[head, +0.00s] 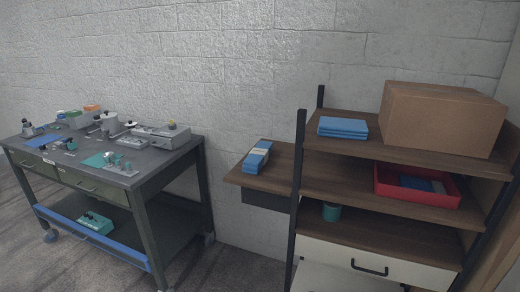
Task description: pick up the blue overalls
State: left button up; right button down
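A flat folded blue stack (343,128), which looks like folded cloth, lies on the top board of the shelf unit, left of a cardboard box. A second blue bundle (257,160) with a pale band or top lies on the lower side board to the left. Dark blue flat material (416,183) lies in the red tray (455,202) on the middle board. I cannot tell for certain which of these is the overalls; the folded stack looks most like clothing. Neither of my grippers is in view.
The cardboard box (440,118) fills the right of the top board. A teal cup (332,212) stands on a lower board above a white drawer (400,258). A dark workbench (75,165) with several devices stands left. Floor shows between bench and shelf.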

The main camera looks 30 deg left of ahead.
aim_at(258, 157)
jog(key=i+j+z, duration=0.25)
jog(key=j, duration=0.55)
jog(key=j+z, duration=0.25)
jog(key=j, duration=0.55)
jog(key=i+j+z, duration=0.1)
jog(key=j+z, duration=0.15)
jog(key=j, duration=0.6)
